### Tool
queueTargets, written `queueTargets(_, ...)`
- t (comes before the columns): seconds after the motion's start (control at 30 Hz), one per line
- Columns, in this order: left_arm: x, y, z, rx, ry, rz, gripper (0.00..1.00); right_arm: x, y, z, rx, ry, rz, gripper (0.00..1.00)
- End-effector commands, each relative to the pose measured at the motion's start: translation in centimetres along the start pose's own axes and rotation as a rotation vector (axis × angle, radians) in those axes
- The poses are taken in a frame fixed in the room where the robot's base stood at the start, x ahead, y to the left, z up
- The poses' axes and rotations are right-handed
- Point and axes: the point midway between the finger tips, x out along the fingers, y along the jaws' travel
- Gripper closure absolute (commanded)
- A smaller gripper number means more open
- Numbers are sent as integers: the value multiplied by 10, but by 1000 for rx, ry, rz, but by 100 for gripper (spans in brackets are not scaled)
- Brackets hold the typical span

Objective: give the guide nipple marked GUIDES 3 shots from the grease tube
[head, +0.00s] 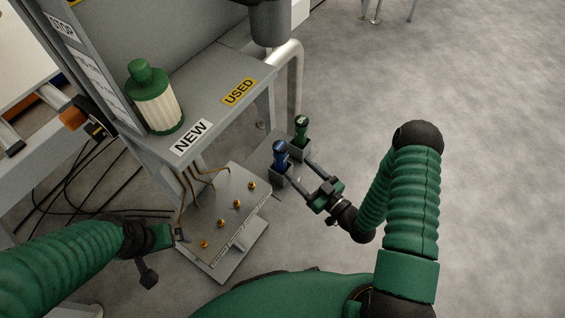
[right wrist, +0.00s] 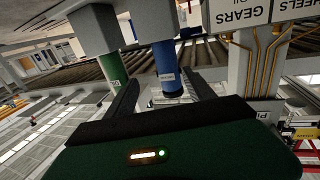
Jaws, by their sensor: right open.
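A blue tube (head: 281,153) and a green tube (head: 301,128) stand upright in grey holders. Their small labels are not readable, so I cannot tell which is the grease tube. My right gripper (head: 300,171) is open, its fingers pointing at the holders. In the right wrist view the blue tube (right wrist: 167,68) shows between the finger directions, and the green tube (right wrist: 113,68) beside the left finger. Several brass nipples (head: 236,204) stand in a row on a grey plate; no GUIDES marking is readable. My left gripper (head: 177,236) is beside the plate's left edge; its jaws are unclear.
A grey shelf (head: 222,108) with NEW and USED labels carries a green-capped filter (head: 154,98). Thin brass pipes (head: 190,185) run down to the plate. In the right wrist view, a sign (right wrist: 240,12) reads GEARS. Open floor lies to the right.

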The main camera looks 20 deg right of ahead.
Motion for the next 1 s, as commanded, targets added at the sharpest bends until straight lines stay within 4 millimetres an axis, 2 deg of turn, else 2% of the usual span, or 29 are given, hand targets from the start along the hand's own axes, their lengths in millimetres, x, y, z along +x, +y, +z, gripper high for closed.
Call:
queueTargets(0.03, 7, 0, 2, -1, 0, 0, 0, 14, -1, 2, -5, 4, -4, 38)
queueTargets(0.13, 12, 0, 3, -1, -1, 0, 0, 38, -2, 2, -4, 2, -3, 38)
queueTargets(0.37, 20, 0, 5, -2, -1, 0, 0, 65, -2, 2, 0, 2, -1, 38)
queueTargets(0.5, 34, 0, 8, -1, -1, 0, 0, 91, -8, 1, -1, 2, -2, 38)
queueTargets(0.6, 37, 0, 9, -1, -1, 0, 0, 105, -7, -1, -2, 1, 0, 38)
queueTargets(0.87, 36, 0, 9, -2, -1, 0, 0, 109, -7, -3, 0, -1, 0, 39)
queueTargets(1.0, 35, 0, 9, -2, -1, 0, 0, 109, -7, -3, 0, -1, 0, 57)
